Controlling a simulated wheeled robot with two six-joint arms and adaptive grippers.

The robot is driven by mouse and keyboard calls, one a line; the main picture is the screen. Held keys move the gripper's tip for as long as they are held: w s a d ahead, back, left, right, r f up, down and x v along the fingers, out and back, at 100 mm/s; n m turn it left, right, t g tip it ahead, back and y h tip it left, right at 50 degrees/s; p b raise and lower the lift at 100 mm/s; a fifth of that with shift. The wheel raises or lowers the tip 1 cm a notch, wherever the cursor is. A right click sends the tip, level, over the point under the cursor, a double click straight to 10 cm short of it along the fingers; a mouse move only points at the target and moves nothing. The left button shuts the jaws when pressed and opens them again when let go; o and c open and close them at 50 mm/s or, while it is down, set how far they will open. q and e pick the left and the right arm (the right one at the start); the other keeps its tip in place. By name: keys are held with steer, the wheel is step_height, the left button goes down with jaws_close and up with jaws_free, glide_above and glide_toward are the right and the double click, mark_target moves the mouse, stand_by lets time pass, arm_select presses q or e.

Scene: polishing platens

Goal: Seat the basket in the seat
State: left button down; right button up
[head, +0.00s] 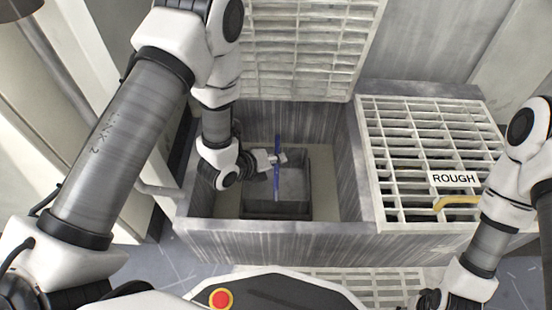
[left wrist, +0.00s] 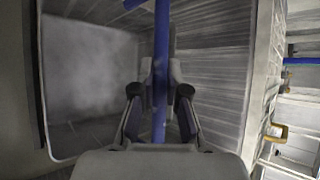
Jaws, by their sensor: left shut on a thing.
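The basket (head: 292,185) is a dark grey square box with a blue handle, low inside the grey basin at the middle of the head view. My left gripper (head: 277,160) is shut on the blue handle, which also shows as an upright blue bar between the fingers in the left wrist view (left wrist: 160,70). A dark square rim surrounds the basket's lower part; I cannot tell whether it is the seat or whether the basket rests in it. My right arm is at the right edge of the head view, its gripper out of sight.
The basin's front wall (head: 275,240) stands close before the basket. A raised white grate (head: 305,45) is behind it. To the right lies a closed grate (head: 410,150) with a ROUGH label (head: 454,178) and a yellow handle (head: 457,201).

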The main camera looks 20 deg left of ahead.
arm_select(q)
steer(key=shift+f, duration=0.45)
steer(key=c, duration=1.1)
jaws_free()
steer(key=v, duration=0.7)
steer(key=shift+s+a+r, duration=0.15)
steer(key=shift+r, duration=0.05)
